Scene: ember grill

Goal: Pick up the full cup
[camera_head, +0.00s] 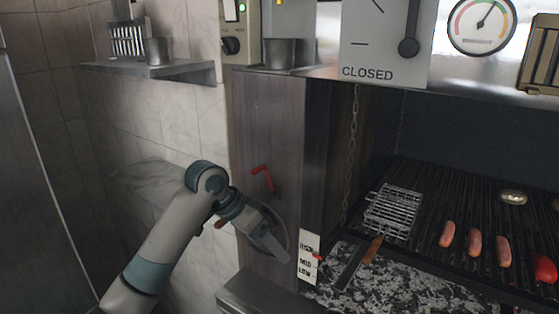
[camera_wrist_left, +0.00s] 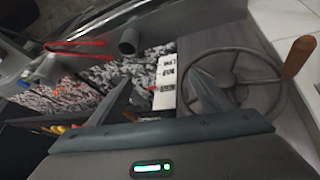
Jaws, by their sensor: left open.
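One metal cup (camera_head: 157,51) stands on the small wall shelf at the upper left in the head view. I cannot see inside either, so I cannot tell which is full. My left gripper (camera_head: 272,246) is well below both cups, in front of a handwheel on the grill's side panel. In the left wrist view the jaws (camera_wrist_left: 158,95) are apart with nothing held between them. My right gripper is not in view.
The wall shelf (camera_head: 150,70) also holds a slotted metal utensil (camera_head: 127,38). The handwheel (camera_wrist_left: 240,82) has a wooden knob. A red handle (camera_head: 262,176) sticks out above it. A grill basket (camera_head: 392,212) and several sausages (camera_head: 475,242) lie on the grate at right.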

